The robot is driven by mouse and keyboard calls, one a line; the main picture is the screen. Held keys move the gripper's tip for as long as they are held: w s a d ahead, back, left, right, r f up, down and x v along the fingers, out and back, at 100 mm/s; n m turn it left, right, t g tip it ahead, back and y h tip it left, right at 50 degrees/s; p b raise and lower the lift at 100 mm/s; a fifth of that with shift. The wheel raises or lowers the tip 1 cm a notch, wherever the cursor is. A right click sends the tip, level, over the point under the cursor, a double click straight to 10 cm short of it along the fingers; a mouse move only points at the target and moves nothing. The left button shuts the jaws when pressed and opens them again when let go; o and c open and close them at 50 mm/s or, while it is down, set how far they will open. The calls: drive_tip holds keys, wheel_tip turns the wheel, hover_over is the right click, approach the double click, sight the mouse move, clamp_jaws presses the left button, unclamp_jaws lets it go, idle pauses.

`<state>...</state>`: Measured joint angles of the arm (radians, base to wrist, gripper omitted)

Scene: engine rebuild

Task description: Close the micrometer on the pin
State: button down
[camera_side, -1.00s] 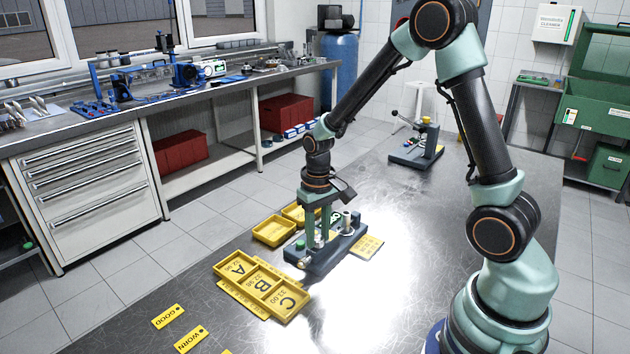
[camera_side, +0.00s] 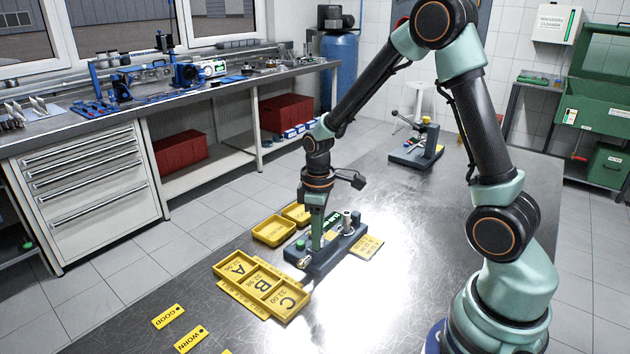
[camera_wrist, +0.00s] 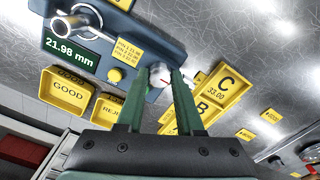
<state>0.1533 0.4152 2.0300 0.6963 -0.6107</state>
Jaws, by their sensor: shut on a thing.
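The micrometer stand (camera_side: 335,252) is a blue-grey base on the steel table; it also shows in the wrist view (camera_wrist: 160,42). Its display (camera_wrist: 71,53) reads 21.98 mm. My gripper (camera_side: 317,246) points down over the stand's front-left part. In the wrist view my gripper (camera_wrist: 160,78) has its two green fingers on either side of a small round metal knob (camera_wrist: 158,72) and is shut on it; the fingers hide part of it. A silver cylindrical fitting (camera_wrist: 68,22) with a rod is at the stand's other end. I cannot tell clearly which part is the pin.
A yellow three-part tray marked A, B, C (camera_side: 262,285) lies in front of the stand. Yellow bins (camera_side: 273,231) stand behind it, one marked GOOD (camera_wrist: 68,92) in the wrist view. GOOD (camera_side: 168,316) and WORN (camera_side: 190,339) labels lie at the front.

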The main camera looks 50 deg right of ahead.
idle(0.3)
drive_tip(key=c, duration=0.5)
unclamp_jaws()
drive_tip(key=shift+c, duration=0.2)
drive_tip(key=shift+r, duration=0.1)
wheel_tip(320, 180, up, 12)
